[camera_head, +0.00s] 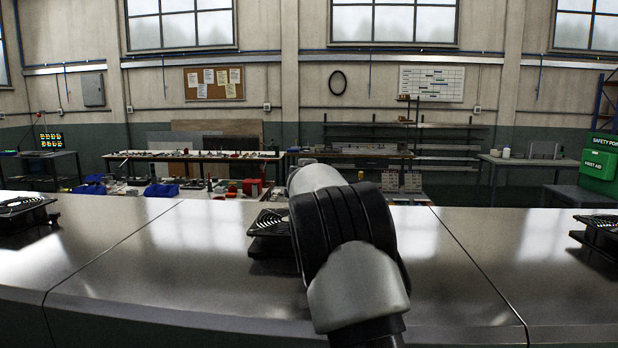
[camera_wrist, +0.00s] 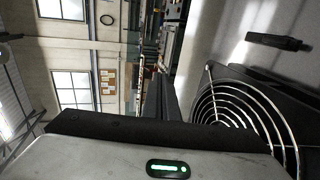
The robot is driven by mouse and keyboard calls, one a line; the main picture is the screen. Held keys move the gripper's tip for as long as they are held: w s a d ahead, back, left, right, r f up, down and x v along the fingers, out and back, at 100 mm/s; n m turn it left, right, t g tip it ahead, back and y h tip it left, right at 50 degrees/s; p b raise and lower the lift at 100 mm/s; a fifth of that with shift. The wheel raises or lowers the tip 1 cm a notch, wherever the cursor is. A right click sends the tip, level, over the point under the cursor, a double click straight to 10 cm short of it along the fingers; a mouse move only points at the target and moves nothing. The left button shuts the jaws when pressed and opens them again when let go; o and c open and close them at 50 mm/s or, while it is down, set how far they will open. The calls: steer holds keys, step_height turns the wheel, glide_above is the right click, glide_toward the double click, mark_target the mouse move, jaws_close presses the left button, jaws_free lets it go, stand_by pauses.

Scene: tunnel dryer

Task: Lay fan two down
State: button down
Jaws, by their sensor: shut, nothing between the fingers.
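Three black fans with wire grilles stand on a shiny metal top: a left fan (camera_head: 22,208), a middle fan (camera_head: 265,228) and a right fan (camera_head: 600,232). No number shows on them. The middle fan is partly hidden behind my arm; its grille faces up. In the wrist view a fan's ringed grille (camera_wrist: 238,112) is large and close beside my gripper (camera_wrist: 168,95). My gripper is shut and empty. In the head view my arm hides it. I cannot tell whether it touches the fan.
The metal top (camera_head: 170,250) is bare between the fans, with seams across it. A small dark object (camera_wrist: 278,41) lies on it in the wrist view. Beyond are cluttered benches (camera_head: 195,156), a red box (camera_head: 252,187), blue bins (camera_head: 162,190) and a green first-aid box (camera_head: 599,165).

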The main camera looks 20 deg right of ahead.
steer(key=shift+w+d+f+p, duration=0.2)
steer(key=shift+w+f+p, duration=0.3)
steer(key=shift+w+f, duration=0.2)
steer(key=shift+w+d+f+g+y+p, duration=0.15)
steer(key=shift+w+f+g+p, duration=0.2)
steer(key=shift+f+p, duration=0.15)
steer(key=shift+w+d+f+g+y+p, duration=0.15)
steer(key=shift+w+f+g+p, duration=0.2)
steer(key=shift+f, duration=0.25)
steer(key=shift+w+d+f+p, duration=0.1)
steer(key=shift+w+f+p, duration=0.2)
steer(key=shift+f+p, duration=0.35)
steer(key=shift+w+d+f+p, duration=0.1)
steer(key=shift+w+f+p, duration=0.25)
steer(key=shift+f, duration=0.5)
steer(key=shift+s, duration=0.1)
